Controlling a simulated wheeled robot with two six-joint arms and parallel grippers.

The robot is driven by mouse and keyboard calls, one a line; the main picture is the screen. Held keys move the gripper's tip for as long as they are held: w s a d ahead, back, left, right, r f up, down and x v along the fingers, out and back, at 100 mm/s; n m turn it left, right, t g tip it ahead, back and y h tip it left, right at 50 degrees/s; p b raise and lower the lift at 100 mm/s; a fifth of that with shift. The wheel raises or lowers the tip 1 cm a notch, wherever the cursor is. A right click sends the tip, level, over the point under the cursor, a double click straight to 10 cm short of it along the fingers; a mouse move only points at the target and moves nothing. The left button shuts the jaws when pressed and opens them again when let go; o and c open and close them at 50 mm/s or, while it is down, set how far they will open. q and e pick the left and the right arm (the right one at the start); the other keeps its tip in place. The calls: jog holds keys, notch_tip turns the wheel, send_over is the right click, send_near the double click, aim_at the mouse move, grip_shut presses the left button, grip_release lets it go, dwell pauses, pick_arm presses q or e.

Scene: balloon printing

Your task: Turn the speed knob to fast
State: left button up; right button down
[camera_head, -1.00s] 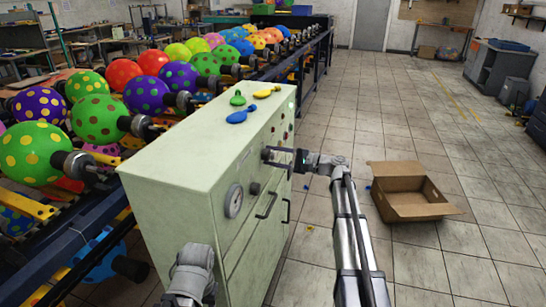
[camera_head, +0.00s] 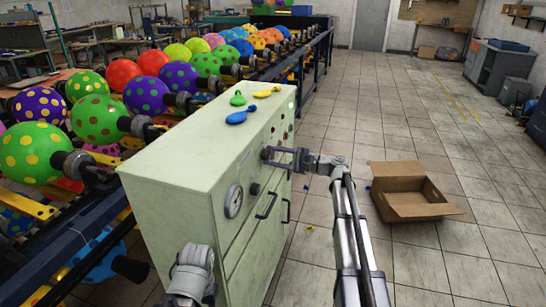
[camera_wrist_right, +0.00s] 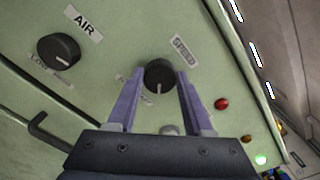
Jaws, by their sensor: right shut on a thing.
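The speed knob (camera_wrist_right: 159,76) is round and black with a white mark, on the pale green cabinet (camera_head: 175,165), below the SPEED label (camera_wrist_right: 184,49) in the right wrist view. The mark points toward the bottom of that picture. My right gripper (camera_wrist_right: 160,84) is shut on the knob, one finger on each side. In the head view the right gripper (camera_head: 268,155) reaches the cabinet's front from the right and covers the knob. The setting words around the knob are mostly hidden or unreadable. My left gripper is out of view; only part of that arm shows at the bottom left.
The AIR knob (camera_wrist_right: 58,50) sits left of the speed knob. A red light (camera_wrist_right: 222,104) and a lit green one (camera_wrist_right: 261,160) are to its right. Cabinet handles (camera_head: 267,205) stick out below.

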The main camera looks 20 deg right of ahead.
jog(key=shift+c, duration=1.5)
grip_release()
jog(key=shift+d, duration=0.1)
jog(key=v, duration=0.7)
jog(key=shift+s+d, duration=0.25)
